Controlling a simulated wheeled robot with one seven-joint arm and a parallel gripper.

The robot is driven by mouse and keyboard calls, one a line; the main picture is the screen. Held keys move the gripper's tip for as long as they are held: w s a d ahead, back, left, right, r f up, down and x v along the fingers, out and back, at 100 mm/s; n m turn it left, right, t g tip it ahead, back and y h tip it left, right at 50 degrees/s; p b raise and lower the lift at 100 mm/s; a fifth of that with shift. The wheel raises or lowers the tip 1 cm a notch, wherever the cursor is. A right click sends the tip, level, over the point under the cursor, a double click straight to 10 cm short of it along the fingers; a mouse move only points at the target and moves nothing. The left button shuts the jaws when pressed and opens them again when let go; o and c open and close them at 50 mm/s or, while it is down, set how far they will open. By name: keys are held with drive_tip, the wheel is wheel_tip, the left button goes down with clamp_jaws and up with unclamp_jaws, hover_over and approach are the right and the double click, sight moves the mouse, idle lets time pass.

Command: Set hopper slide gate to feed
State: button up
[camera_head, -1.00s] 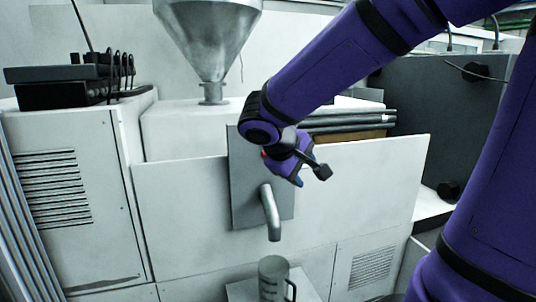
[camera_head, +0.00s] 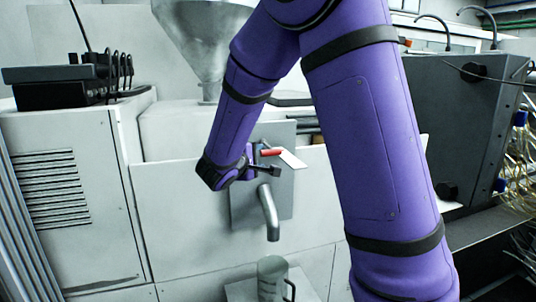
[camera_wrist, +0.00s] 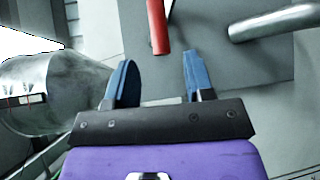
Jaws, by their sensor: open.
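A red handle (camera_head: 271,152) with a pale flat piece (camera_head: 292,159) beside it sits near the top of a grey plate (camera_head: 282,203) on the machine front. In the wrist view the red handle (camera_wrist: 158,25) comes down from the top edge, its end in line with the gap between my fingertips. My gripper (camera_head: 268,171) is just below and left of the handle in the head view. In the wrist view my gripper (camera_wrist: 158,62) has its blue fingers apart with nothing held. Contact with the handle cannot be told. The metal hopper (camera_head: 205,45) is above, partly hidden by my arm.
A bent metal spout (camera_head: 268,212) sticks out of the plate just below my gripper; it also shows in the wrist view (camera_wrist: 275,22). A clear mug (camera_head: 271,279) stands beneath it. A dark cabinet (camera_head: 455,125) stands at right. The white front panel (camera_head: 180,215) left of the plate is clear.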

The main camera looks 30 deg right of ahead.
sight(265, 154)
drive_tip(key=x, duration=0.7)
drive_tip(key=shift+w+d, duration=0.1)
drive_tip(key=shift+d, duration=0.05)
clamp_jaws()
